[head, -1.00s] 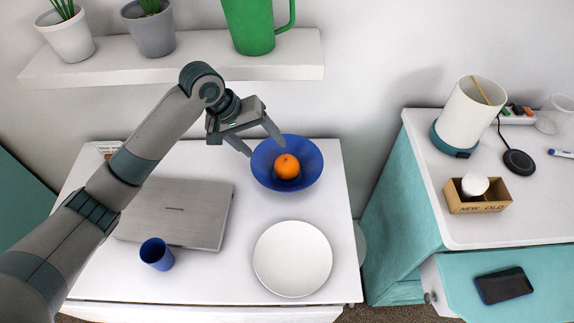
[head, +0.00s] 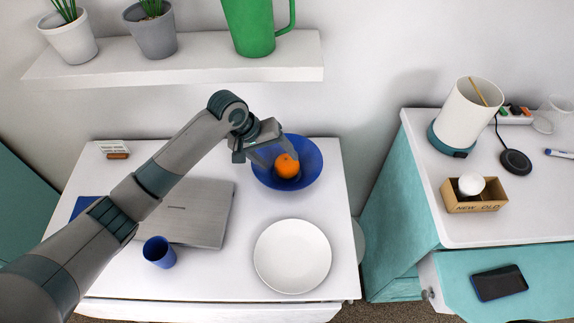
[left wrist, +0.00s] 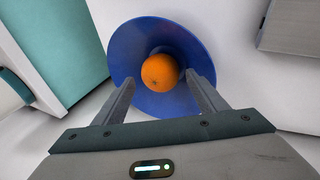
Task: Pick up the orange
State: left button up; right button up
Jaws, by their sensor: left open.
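The orange (head: 287,166) sits in a blue bowl (head: 314,160) at the back right of the white table. In the left wrist view, the orange (left wrist: 160,72) lies ahead of the fingertips, near the middle of the bowl (left wrist: 122,50). My left gripper (head: 282,158) is open above the bowl. In the left wrist view, its two fingers (left wrist: 162,82) stand apart with the orange showing between and just beyond their tips. Whether a finger touches the orange cannot be told. My right gripper is not in view.
A white plate (head: 292,257), a blue cup (head: 159,252) and a grey laptop (head: 205,215) share the table. A white shelf (head: 200,68) with pots and a green pitcher (head: 250,25) is behind. A teal-sided cabinet with a lamp (head: 468,112) stands right.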

aim_at(282, 161)
pick_arm(q)
jog(key=shift+w+d+f+p, duration=0.25)
jog(key=shift+d+f+p, duration=0.05)
jog(key=shift+f, duration=0.2)
jog(key=shift+w+p+x, duration=0.2)
jog(key=shift+p+x, duration=0.25)
jog(key=shift+x, duration=1.45)
jog(key=shift+a, duration=0.1)
jog(key=shift+r, duration=0.1)
jog(key=c, duration=0.9)
